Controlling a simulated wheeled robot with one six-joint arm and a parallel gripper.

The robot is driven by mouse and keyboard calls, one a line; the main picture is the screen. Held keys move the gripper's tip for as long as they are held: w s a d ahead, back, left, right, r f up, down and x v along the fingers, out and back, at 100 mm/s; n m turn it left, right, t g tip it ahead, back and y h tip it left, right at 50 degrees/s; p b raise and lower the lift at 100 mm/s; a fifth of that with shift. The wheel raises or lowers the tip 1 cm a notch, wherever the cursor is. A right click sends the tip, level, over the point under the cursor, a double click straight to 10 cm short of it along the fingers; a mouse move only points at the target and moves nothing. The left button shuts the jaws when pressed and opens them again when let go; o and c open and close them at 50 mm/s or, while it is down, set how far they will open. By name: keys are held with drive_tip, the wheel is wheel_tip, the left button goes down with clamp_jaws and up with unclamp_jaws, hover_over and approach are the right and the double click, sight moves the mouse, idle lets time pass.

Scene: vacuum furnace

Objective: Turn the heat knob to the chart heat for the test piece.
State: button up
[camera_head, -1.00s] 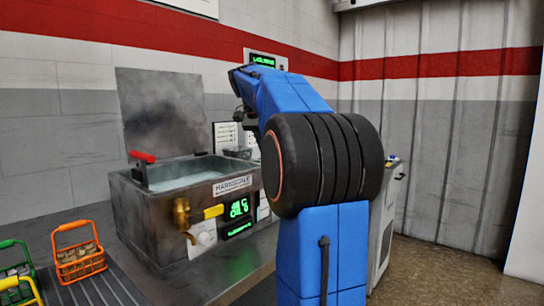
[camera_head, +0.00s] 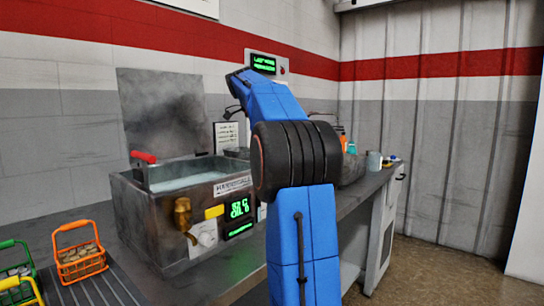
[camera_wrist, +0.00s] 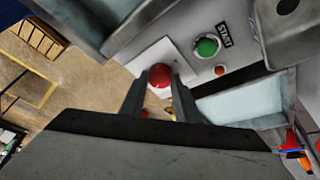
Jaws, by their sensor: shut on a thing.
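In the wrist view my gripper (camera_wrist: 160,88) has its two fingers on either side of a round red knob (camera_wrist: 159,75) and is shut on it. The knob stands on a square white plate on a grey panel. Its pointer and any scale marks cannot be made out. A green START button (camera_wrist: 207,46) and a small orange lamp (camera_wrist: 219,70) are beside it. In the head view my arm hides the gripper and the knob. A pale chart sheet (camera_head: 228,138) is on the wall, too small to read. I cannot pick out the test piece.
A grey quench tank (camera_head: 150,215) with a brass tap (camera_head: 183,213) and green display (camera_head: 239,208) stands on the bench at left. An orange basket (camera_head: 79,255) and a green basket (camera_head: 14,262) are at front left. A green-lettered wall display (camera_head: 264,64) hangs behind.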

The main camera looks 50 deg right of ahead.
idle(0.4)
drive_tip(key=o, duration=1)
drive_tip(key=shift+o, duration=0.2)
drive_tip(key=shift+r, duration=0.1)
